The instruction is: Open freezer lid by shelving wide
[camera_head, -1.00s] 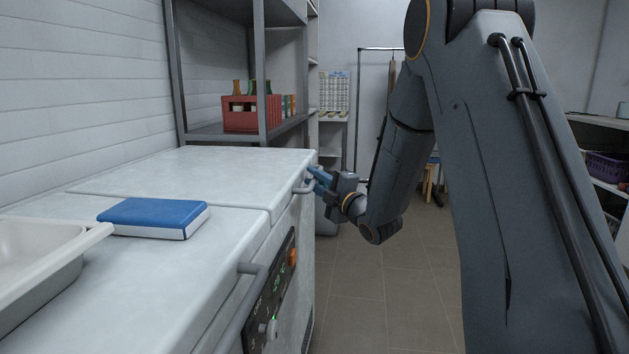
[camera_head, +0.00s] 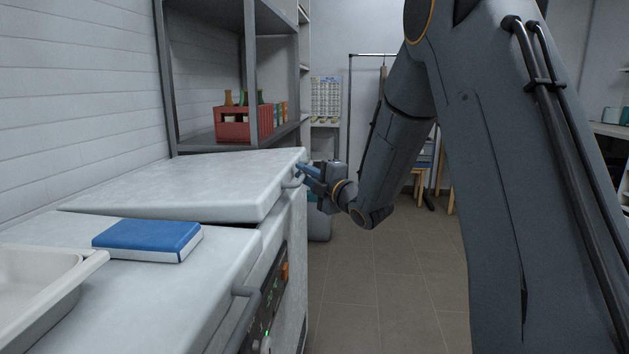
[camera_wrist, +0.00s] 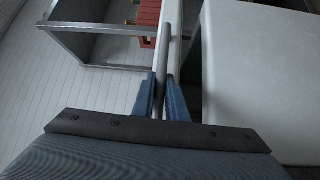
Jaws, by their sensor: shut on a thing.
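The white chest freezer has two lids. The far lid (camera_head: 190,187) is raised a little at its front edge, with a dark gap under its near front corner. Its handle (camera_head: 291,181) is on the front edge beside the shelving. My gripper (camera_head: 308,173) is shut on this handle. In the wrist view, the blue fingers of my gripper (camera_wrist: 163,98) close on both sides of the grey handle bar (camera_wrist: 163,60). The near lid (camera_head: 190,290) lies flat and has its own handle (camera_head: 243,310).
A blue book (camera_head: 148,240) and a white tray (camera_head: 40,285) lie on the near lid. Grey shelving (camera_head: 215,140) with a red crate (camera_head: 232,125) stands behind the freezer. Tiled floor (camera_head: 400,290) is open to the right.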

